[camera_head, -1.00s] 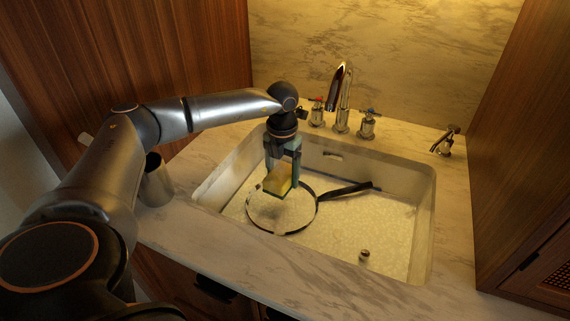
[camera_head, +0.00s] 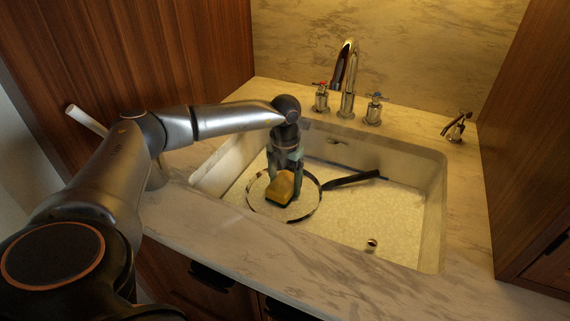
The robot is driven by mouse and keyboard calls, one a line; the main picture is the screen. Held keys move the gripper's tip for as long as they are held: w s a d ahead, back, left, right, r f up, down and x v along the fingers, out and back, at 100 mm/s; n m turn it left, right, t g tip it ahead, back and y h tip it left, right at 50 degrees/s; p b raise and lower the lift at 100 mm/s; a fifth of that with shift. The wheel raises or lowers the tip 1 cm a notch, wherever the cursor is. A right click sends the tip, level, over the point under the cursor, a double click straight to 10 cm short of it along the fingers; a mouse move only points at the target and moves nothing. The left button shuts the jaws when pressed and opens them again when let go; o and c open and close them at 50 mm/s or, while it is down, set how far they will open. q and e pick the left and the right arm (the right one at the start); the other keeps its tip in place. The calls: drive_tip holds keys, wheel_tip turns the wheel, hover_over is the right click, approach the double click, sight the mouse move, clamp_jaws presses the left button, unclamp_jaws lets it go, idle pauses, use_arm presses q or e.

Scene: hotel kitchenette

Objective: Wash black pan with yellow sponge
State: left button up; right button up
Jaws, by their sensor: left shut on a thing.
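The black pan (camera_head: 353,181) lies in the left part of the sink, its dark handle pointing right. The pan's round rim encloses a pale, light-looking surface. My left gripper (camera_head: 284,174) points down over the pan and is shut on the yellow sponge (camera_head: 281,189). The sponge is low over the middle of the pan; whether it touches the pan cannot be told. The gripper's fingers partly hide behind the sponge. My right gripper is not in view.
The pale sink (camera_head: 433,190) has raised walls around the pan, with a drain (camera_head: 372,244) at front right. A chrome faucet (camera_head: 347,80) with two handles stands behind. A soap dispenser (camera_head: 457,127) is at back right. The front counter (camera_head: 300,260) is clear.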

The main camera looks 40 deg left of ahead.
use_arm(q)
drive_tip(key=shift+f, duration=0.25)
idle(0.4)
drive_tip(key=shift+f+b, duration=0.8)
drive_tip(key=shift+f, duration=0.3)
